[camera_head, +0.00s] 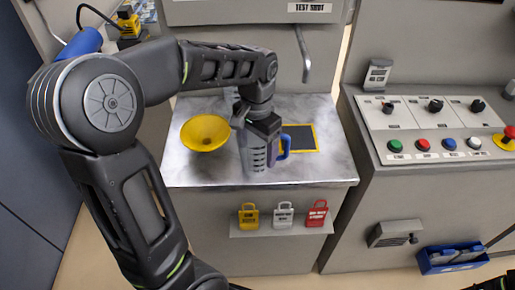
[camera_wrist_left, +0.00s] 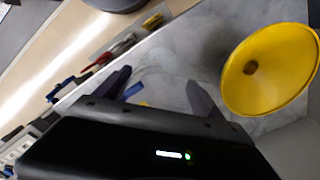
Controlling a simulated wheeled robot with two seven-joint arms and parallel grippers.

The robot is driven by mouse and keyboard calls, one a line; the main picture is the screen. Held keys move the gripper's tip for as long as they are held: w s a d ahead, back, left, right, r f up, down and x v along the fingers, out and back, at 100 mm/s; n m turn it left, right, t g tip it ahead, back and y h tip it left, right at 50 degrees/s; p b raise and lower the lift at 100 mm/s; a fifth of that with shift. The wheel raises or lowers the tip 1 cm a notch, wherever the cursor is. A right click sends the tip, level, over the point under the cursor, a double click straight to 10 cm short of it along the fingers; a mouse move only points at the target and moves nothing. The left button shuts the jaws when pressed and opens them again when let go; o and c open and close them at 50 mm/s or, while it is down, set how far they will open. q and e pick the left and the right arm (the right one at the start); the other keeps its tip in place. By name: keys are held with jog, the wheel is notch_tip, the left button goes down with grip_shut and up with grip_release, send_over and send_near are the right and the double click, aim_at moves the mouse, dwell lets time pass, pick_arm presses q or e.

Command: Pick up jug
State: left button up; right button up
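The jug shows in the head view mainly as a blue handle (camera_head: 285,147) on the steel worktop (camera_head: 205,172); its body is largely hidden by my left gripper (camera_head: 262,158). The gripper points down at the jug, right of the yellow funnel. In the left wrist view the two dark fingers of the left gripper (camera_wrist_left: 158,88) stand apart. A small blue piece (camera_wrist_left: 135,90), probably the handle, shows between them, with a faint pale shape beside it. I cannot tell whether the fingers touch the jug. My right gripper is not in view.
A yellow funnel (camera_head: 205,132) stands close left of the left gripper. A dark yellow-edged pad (camera_head: 301,138) lies to the right. Yellow, white and red tags (camera_head: 283,214) hang on the front. A button panel (camera_head: 433,128) and blue bin (camera_head: 452,257) are at right.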

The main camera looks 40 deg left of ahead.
pick_arm(q)
jog(key=c, duration=1)
jog(key=shift+c, duration=0.2)
notch_tip(320, 180, up, 10)
dwell(0.9)
